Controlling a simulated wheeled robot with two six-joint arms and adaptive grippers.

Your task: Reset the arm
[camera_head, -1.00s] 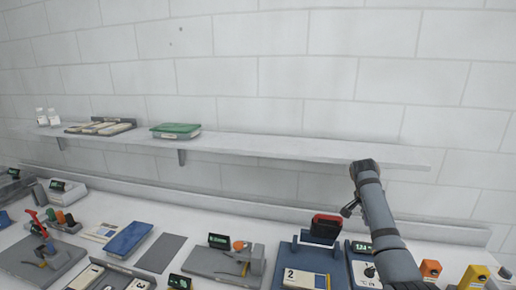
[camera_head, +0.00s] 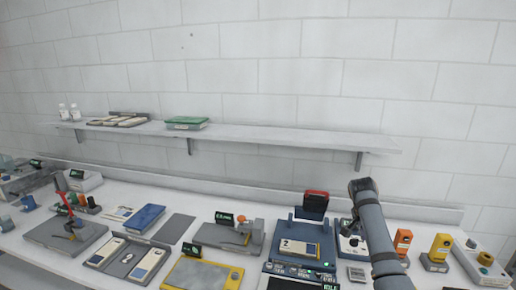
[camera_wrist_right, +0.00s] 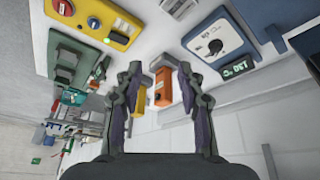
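My right arm (camera_head: 373,230) comes up from the bottom right in the head view, bent at an elbow-like joint above the bench. Its gripper is mostly hidden behind the arm there. In the right wrist view my right gripper (camera_wrist_right: 160,70) has its two fingers spread apart with nothing between them. An orange block-shaped device (camera_wrist_right: 164,86) shows beyond the fingers, apart from them. My left arm and gripper are not in view.
The bench holds a blue machine (camera_head: 302,250) with a red-topped part, a yellow-edged device (camera_head: 203,274), an orange unit (camera_head: 403,242) and a yellow unit (camera_head: 440,248). A wall shelf (camera_head: 290,137) above carries a green box (camera_head: 187,123); its right half is bare.

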